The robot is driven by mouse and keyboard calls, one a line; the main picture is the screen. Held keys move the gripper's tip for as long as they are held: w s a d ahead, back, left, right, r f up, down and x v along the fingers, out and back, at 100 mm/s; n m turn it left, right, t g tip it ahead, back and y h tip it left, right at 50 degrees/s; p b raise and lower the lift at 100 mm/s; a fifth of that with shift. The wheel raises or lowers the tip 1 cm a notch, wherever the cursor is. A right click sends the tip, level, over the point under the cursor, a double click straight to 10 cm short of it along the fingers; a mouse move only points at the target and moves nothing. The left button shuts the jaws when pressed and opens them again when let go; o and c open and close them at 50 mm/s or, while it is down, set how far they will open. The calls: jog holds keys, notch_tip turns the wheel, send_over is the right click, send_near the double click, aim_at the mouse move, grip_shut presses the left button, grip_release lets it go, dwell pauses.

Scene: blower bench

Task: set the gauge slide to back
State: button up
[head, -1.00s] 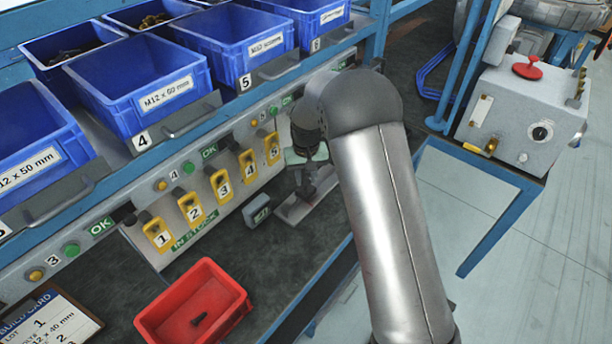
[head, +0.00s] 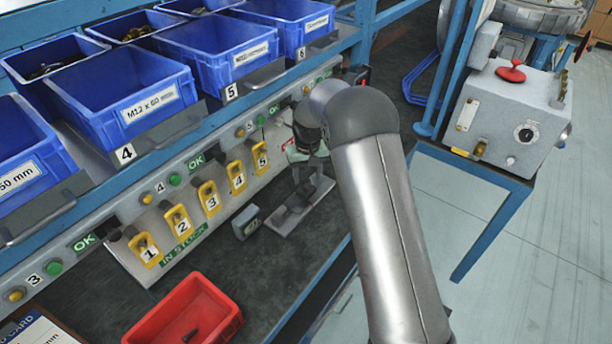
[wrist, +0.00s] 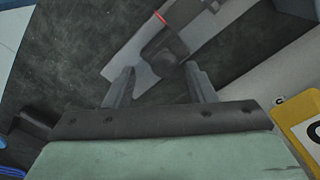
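The gauge slide shows in the head view as a dark block (head: 299,200) on a pale flat plate (head: 279,227) on the dark bench. In the wrist view the dark block (wrist: 168,50) lies on the pale plate (wrist: 122,62), with a red band on the slide beside it. My gripper (wrist: 160,80) is open in the wrist view, its two fingers apart with nothing between them. The block is just beyond the fingertips; I cannot tell the height gap. In the head view my gripper (head: 305,174) is at the plate, partly hidden by my arm.
A small grey box with a display (head: 246,222) stands just left of the plate. Yellow numbered holders (head: 208,198) line the panel behind. A red tray (head: 184,312) sits at the front left. Blue bins (head: 128,92) fill the shelf above. Bare bench lies between tray and plate.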

aim_at(308, 180)
jog(key=shift+s+r, duration=0.1)
notch_tip(308, 180, up, 17)
jog(key=b, duration=0.1)
jog(key=shift+r, duration=0.15)
dwell(0.3)
jog(key=s+d+r+m, duration=0.1)
jog(key=s+d, duration=0.3)
jog(key=s, duration=0.5)
jog(key=s+d+r, duration=0.1)
jog(key=s+d, duration=0.4)
jog(key=s, duration=0.4)
jog(key=s+d+f, duration=0.2)
jog(key=s+f, duration=0.1)
jog(key=s, duration=0.6)
jog(key=s+d+f+m, duration=0.1)
jog(key=s+d+f, duration=0.1)
jog(key=s, duration=0.8)
jog(key=shift+s+f+m, duration=0.3)
jog(key=shift+f, duration=0.5)
